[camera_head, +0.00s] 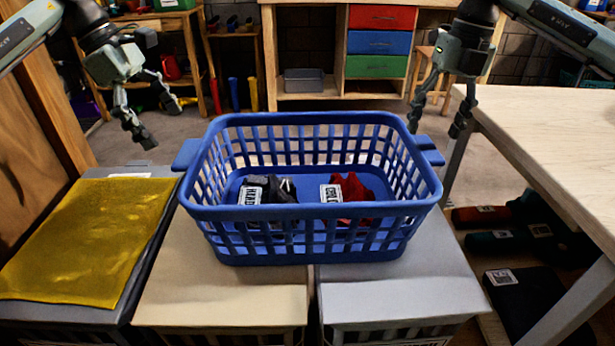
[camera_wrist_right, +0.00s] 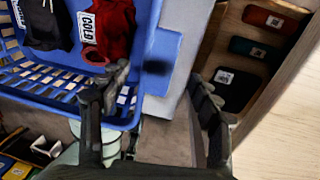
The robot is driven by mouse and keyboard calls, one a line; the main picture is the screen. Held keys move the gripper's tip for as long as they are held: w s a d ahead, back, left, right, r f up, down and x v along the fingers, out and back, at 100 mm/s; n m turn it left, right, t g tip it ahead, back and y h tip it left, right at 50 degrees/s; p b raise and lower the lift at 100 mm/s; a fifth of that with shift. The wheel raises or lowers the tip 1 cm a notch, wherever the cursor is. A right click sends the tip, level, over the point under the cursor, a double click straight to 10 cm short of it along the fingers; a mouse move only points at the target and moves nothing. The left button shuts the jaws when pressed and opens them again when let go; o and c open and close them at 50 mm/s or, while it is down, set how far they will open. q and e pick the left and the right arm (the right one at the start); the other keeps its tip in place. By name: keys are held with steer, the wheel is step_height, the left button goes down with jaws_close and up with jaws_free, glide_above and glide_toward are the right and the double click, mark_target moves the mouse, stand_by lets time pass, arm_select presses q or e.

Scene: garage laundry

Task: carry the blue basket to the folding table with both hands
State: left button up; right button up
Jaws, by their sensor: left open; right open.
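The blue basket (camera_head: 330,215) stands upright across a beige lid and a grey lid, with a dark cloth (camera_head: 262,190) and a red cloth (camera_head: 350,188) inside. It has a left handle (camera_head: 186,154) and a right handle (camera_head: 430,152). My left gripper (camera_head: 157,124) is open and empty, above and beyond the left handle. My right gripper (camera_head: 436,126) is open and empty near the right handle. In the right wrist view, the handle (camera_wrist_right: 168,62) shows beyond my right fingertips (camera_wrist_right: 160,76); contact is not visible. A pale wooden table (camera_head: 560,125), likely the folding table, is at right.
The beige lid (camera_head: 220,295) and grey lid (camera_head: 400,295) adjoin a dark lid bearing a yellow cloth (camera_head: 75,240). The visible tabletop is bare. Dark, red and green items lie on a shelf below it. A workbench with coloured drawers (camera_head: 378,42) stands behind.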

mark_target(185, 152)
steer(key=shift+w, duration=0.2)
steer(key=shift+s+r, duration=0.2)
steer(key=shift+s, duration=0.05)
arm_select(q)
steer(key=shift+x, duration=3.75)
arm_select(e)
steer(key=shift+a+f, duration=0.15)
steer(key=shift+f, duration=1.15)
steer(key=shift+a+f, duration=0.2)
steer(key=shift+f, duration=1.1)
steer(key=shift+a+f, duration=0.15)
steer(key=shift+f, duration=1.15)
arm_select(q)
steer(key=shift+d, duration=0.1)
steer(key=shift+c, duration=0.6)
arm_select(e)
steer(key=shift+c, duration=0.6)
arm_select(q)
steer(key=c, duration=1.3)
arm_select(e)
jaws_close()
arm_select(q)
steer(key=shift+r, duration=0.15)
arm_select(e)
steer(key=shift+w, duration=0.1)
